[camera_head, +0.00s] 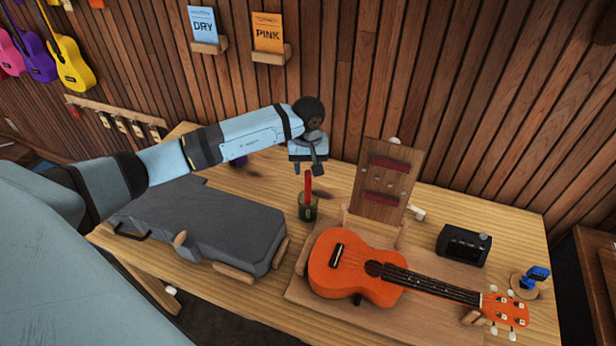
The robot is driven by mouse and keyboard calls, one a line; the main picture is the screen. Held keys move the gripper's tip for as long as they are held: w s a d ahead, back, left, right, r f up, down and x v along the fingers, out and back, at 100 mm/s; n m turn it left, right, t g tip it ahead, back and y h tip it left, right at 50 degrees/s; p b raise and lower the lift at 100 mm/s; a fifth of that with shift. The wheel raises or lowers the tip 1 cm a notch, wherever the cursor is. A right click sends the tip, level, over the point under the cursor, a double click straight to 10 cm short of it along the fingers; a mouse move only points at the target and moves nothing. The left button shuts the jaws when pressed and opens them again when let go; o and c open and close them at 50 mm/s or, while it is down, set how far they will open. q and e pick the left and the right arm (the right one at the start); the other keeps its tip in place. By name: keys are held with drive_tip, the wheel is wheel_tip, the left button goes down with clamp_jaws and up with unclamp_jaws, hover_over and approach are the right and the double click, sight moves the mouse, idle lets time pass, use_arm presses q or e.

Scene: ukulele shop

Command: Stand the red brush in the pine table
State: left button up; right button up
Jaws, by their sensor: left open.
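The red brush (308,186) stands upright in a small dark cup (307,211) on the pine table (215,287). The cup sits between the grey case and the orange ukulele. The brush's lower end is hidden inside the cup. My left gripper (308,168) points down with open fingers just above the top of the brush. From this angle I cannot tell whether the fingers are around the brush's tip or just above it. My right gripper is not in view.
A grey ukulele case (205,225) lies at left. An orange ukulele (355,268) rests on a wooden board at front right, with an upright wooden rack (382,188) behind it. A black device (463,245) and a blue clip-like item (537,274) are at right.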

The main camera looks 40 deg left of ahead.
use_arm(q)
wheel_tip(320, 180, up, 7)
drive_tip(key=shift+f+b, duration=0.15)
drive_tip(key=shift+b, duration=0.55)
drive_tip(key=shift+r, duration=0.7)
